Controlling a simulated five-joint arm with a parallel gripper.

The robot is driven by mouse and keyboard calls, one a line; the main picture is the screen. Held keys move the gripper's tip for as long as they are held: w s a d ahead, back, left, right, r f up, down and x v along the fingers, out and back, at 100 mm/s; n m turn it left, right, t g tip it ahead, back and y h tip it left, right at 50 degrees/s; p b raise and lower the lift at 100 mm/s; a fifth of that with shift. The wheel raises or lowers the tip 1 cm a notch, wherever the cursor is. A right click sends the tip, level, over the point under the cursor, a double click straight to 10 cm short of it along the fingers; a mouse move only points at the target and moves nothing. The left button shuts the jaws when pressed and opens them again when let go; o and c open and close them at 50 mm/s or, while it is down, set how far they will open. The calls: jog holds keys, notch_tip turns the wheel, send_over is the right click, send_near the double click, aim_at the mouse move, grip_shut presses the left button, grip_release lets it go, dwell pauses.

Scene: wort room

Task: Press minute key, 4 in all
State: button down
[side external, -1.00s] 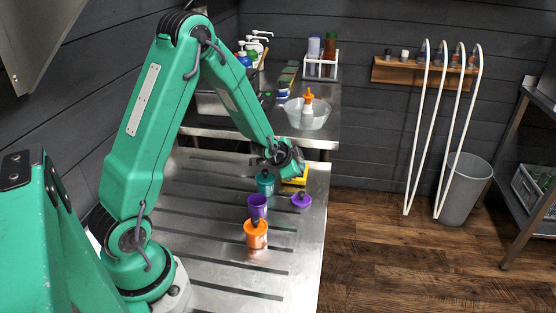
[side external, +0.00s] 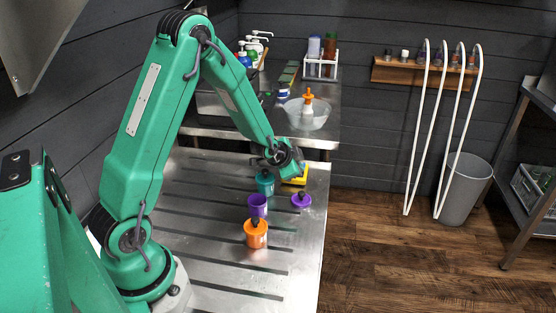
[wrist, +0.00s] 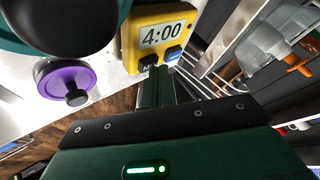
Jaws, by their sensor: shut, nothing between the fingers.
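The yellow timer (wrist: 160,36) stands at the upper middle of the wrist view, and its display reads 4:00. Below the display are a black key (wrist: 148,61) with an "M" partly showing and a blue key (wrist: 173,54). My gripper (wrist: 161,72) is shut and empty, with its tips close to the black key and hiding its lower part. I cannot tell whether they touch it. In the side view my gripper (side external: 298,171) is over the yellow timer (side external: 296,181) and covers part of it.
A purple lid with a black knob (side external: 301,200) lies beside the timer, also seen in the wrist view (wrist: 64,80). A teal jar (side external: 265,183), a purple cup (side external: 257,205) and an orange jar (side external: 256,235) stand close by. The front of the steel worktop (side external: 215,275) is clear.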

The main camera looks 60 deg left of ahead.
jog(key=shift+r, duration=0.65)
jog(key=shift+r, duration=2.5)
jog(key=s+d+r+n+g+h, duration=0.1)
jog(key=s+d+r+n+h, duration=0.1)
jog(key=s+d+r, duration=0.75)
jog(key=s+d+r+n+g, duration=0.1)
jog(key=s+d+r, duration=0.1)
jog(key=s, duration=0.6)
jog(key=s+d+r+n+g, duration=0.1)
jog(key=s+d+r+n, duration=0.1)
jog(key=s, duration=0.7)
jog(key=shift+s+d+r+h, duration=0.2)
jog(key=shift+s+r+h, duration=0.1)
jog(key=shift+r, duration=0.4)
